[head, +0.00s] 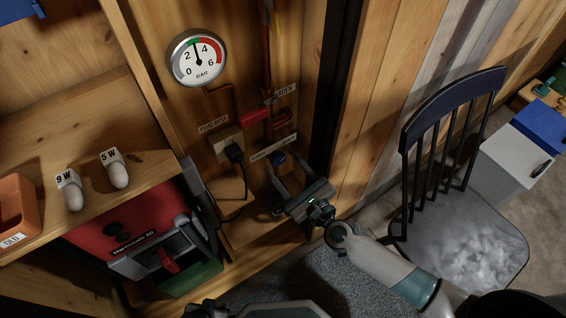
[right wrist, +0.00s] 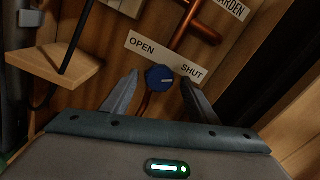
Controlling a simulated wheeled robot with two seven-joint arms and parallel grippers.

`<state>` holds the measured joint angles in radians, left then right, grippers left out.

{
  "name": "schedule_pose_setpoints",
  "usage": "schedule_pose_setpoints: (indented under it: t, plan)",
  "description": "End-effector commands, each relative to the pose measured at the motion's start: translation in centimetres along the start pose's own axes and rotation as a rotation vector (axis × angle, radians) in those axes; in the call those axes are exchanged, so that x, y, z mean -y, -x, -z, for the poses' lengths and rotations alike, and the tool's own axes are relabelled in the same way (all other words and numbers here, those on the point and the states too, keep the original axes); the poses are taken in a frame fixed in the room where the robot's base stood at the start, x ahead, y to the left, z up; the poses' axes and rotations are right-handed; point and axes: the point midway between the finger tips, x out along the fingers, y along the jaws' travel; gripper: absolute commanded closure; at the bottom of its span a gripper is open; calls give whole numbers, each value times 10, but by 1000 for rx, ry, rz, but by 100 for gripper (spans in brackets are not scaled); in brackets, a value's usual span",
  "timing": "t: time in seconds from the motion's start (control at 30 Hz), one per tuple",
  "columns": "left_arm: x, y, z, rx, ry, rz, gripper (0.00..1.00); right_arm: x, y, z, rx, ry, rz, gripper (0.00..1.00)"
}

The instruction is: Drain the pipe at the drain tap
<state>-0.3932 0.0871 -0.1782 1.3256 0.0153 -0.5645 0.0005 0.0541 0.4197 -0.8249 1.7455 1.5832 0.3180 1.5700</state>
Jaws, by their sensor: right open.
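The drain tap has a round blue knob (head: 277,159), low on the plank wall, also seen in the right wrist view (right wrist: 159,77). A white label (right wrist: 143,49) behind it reads OPEN on the left and SHUT on the right. My right gripper (head: 284,172) is open just in front of the tap. In the right wrist view its fingers (right wrist: 160,88) stand either side of the knob, with no clear grip on it. A dark part at the bottom edge of the head view seems to be my left gripper (head: 205,309); its fingers cannot be made out.
A pressure gauge (head: 198,59) reads about 3 bar. A red lever (head: 255,116) is on the copper pipe near the GARDEN label. A black plug (head: 234,153) sits in a socket. A red machine (head: 130,225) stands left, a dark chair (head: 460,235) right.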

Motion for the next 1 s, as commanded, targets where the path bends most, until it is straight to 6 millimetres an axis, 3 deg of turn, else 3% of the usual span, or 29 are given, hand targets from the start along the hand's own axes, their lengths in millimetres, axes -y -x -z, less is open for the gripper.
schedule_pose_setpoints:
  t: [0.43, 0.6, 1.0]
  plan:
    - [-1, 0, 2, -9, -1, -1, 69, 0, -8, 0, 0, 1, -1, 46]
    - [-1, 0, 2, -9, -1, -1, 69, 0, -8, 0, 0, 1, 0, 87]
    - [-1, 2, 4, -16, -1, -1, 69, 0, -8, 0, 0, 36, -1, 87]
